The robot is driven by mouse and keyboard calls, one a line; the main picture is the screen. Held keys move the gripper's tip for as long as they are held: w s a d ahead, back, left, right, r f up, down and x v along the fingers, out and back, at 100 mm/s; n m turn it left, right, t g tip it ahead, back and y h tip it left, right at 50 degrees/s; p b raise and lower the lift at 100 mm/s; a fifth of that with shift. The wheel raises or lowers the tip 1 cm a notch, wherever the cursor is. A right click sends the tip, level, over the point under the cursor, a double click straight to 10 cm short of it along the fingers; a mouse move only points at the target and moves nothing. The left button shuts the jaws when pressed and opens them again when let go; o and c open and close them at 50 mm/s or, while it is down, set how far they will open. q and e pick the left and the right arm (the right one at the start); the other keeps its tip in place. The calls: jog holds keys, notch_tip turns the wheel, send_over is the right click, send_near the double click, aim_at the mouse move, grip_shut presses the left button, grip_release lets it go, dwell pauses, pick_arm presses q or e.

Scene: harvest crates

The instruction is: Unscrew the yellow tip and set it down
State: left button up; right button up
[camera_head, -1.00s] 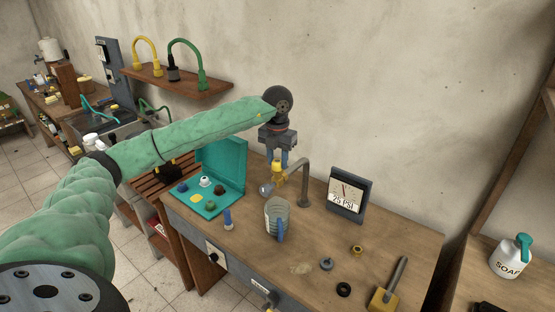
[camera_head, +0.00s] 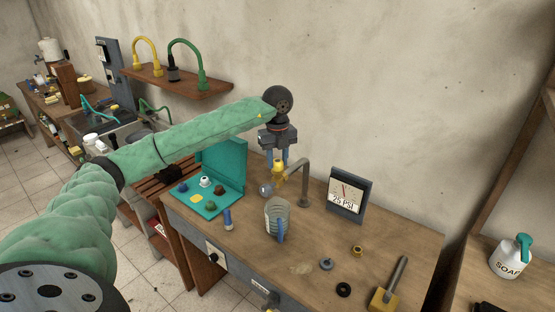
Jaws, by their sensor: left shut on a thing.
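The yellow tip (camera_head: 278,168) sits at the end of a grey bent pipe (camera_head: 304,178) that rises from the workbench. A rounded grey part (camera_head: 266,188) shows just below and left of the tip. I cannot tell whether the tip is still threaded on the pipe. My right gripper is not in view.
Small fittings (camera_head: 357,251) and a yellow-based tool (camera_head: 385,298) lie at front right. Bare wood shows between them.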

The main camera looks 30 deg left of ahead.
pick_arm(q)
jog(key=o, duration=0.5)
jog(key=shift+o, duration=0.2)
jog(key=m, duration=1.1)
jog(key=shift+m, duration=0.6)
